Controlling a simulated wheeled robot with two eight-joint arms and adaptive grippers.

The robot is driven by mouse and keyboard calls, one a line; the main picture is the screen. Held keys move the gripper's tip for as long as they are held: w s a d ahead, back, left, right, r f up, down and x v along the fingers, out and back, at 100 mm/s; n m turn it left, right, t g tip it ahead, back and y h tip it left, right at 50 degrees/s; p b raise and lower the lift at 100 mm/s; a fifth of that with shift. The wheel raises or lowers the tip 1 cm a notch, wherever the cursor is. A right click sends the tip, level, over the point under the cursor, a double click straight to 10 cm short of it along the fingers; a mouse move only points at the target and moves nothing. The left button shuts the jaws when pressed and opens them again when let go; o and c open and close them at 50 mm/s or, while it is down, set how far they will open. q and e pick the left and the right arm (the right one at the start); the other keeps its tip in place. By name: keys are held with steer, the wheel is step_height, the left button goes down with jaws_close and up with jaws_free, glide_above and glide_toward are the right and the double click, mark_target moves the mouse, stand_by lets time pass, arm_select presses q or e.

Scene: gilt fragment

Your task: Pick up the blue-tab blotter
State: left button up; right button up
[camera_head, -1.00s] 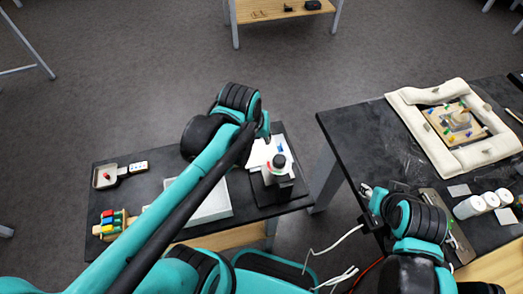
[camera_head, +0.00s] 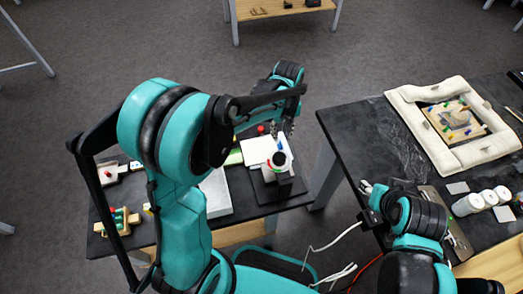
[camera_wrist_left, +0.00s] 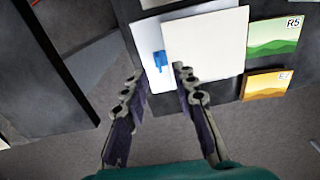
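The blue-tab blotter is a white sheet with a blue tab. In the left wrist view the blotter (camera_wrist_left: 150,40) lies at the top centre, partly hidden by a larger pale sheet or block (camera_wrist_left: 205,45). Its blue tab (camera_wrist_left: 160,63) shows between my fingertips. In the head view white sheeting (camera_head: 256,150) lies at the right part of the left table. My left gripper (camera_wrist_left: 158,72) is open and empty, its fingers either side of the tab in the picture; the height gap cannot be judged. In the head view my left gripper (camera_head: 283,130) hangs over the sheeting. My right gripper (camera_head: 367,190) is small there.
A green card (camera_wrist_left: 273,36) and yellow card (camera_wrist_left: 267,84) lie at the right. A white box (camera_head: 215,193) stands left. The right table holds a padded frame (camera_head: 455,148) and white jars (camera_head: 482,202).

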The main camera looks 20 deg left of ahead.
arm_select(q)
steer(key=f+b, duration=0.1)
steer(key=f, duration=0.3)
steer(key=shift+w+f+b, duration=0.2)
steer(key=shift+f+b, duration=0.1)
steer(key=shift+b, duration=0.1)
steer(key=shift+r, duration=0.1)
jaws_close()
step_height(320, 180, up, 11)
steer(key=p, duration=0.7)
steer(key=f, duration=0.2)
steer(key=f+b, duration=0.1)
steer(key=f, duration=0.1)
steer(key=d+f, duration=0.1)
steer(key=f, duration=0.1)
steer(key=shift+w+f+b, duration=0.3)
steer(key=shift+b, duration=0.1)
steer(key=shift+f+b, duration=0.5)
steer(key=shift+f, duration=1.6)
